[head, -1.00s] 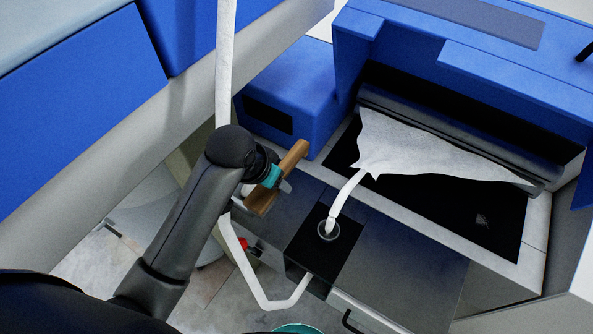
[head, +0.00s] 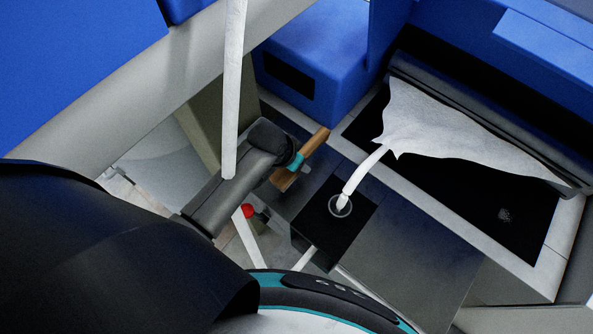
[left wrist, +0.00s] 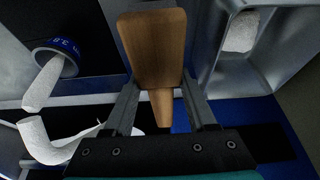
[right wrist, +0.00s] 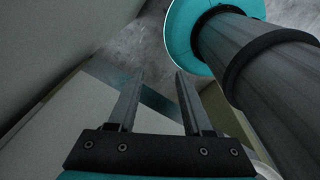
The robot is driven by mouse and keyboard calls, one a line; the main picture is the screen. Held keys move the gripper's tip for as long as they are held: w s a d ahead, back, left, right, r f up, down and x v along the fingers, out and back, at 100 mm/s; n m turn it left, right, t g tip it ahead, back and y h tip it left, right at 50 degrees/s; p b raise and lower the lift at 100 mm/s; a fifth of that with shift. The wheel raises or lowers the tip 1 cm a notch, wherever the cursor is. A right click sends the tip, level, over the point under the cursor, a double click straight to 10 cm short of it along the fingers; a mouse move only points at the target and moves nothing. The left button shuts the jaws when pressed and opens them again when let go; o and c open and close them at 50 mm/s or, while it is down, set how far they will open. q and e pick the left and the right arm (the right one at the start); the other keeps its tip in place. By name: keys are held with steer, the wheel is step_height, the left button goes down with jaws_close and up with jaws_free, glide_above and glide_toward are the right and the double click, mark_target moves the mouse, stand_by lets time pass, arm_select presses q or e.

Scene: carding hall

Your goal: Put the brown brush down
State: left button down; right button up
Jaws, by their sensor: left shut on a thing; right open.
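The brown brush (head: 313,147) is a wooden piece held by my left gripper (head: 297,166), over the dark top of the machine. In the left wrist view the brush (left wrist: 153,48) sits between the two fingers of the left gripper (left wrist: 163,98), its broad end away from the palm. I cannot tell in the head view whether the brush touches the surface below. My right gripper (right wrist: 155,80) is open and empty in the right wrist view; it does not show in the head view.
A white sliver runs from the fleece web (head: 440,120) into a ring (head: 340,205) on a black block (head: 325,228). Another white strand (head: 235,80) hangs near my left arm. A red button (head: 248,211) is beside the block. Dark flat top (head: 400,250) is clear right of it.

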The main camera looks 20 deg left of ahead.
arm_select(q)
steer(key=shift+f+b, duration=0.55)
steer(key=shift+f, duration=2.15)
steer(key=shift+f, duration=0.15)
steer(key=shift+c, duration=1)
jaws_free()
steer(key=shift+s+a+r, duration=0.1)
steer(key=shift+r, duration=0.55)
steer(key=p+v, duration=0.3)
steer(key=v, duration=0.7)
steer(key=shift+s+r, duration=0.15)
steer(key=shift+r, duration=0.25)
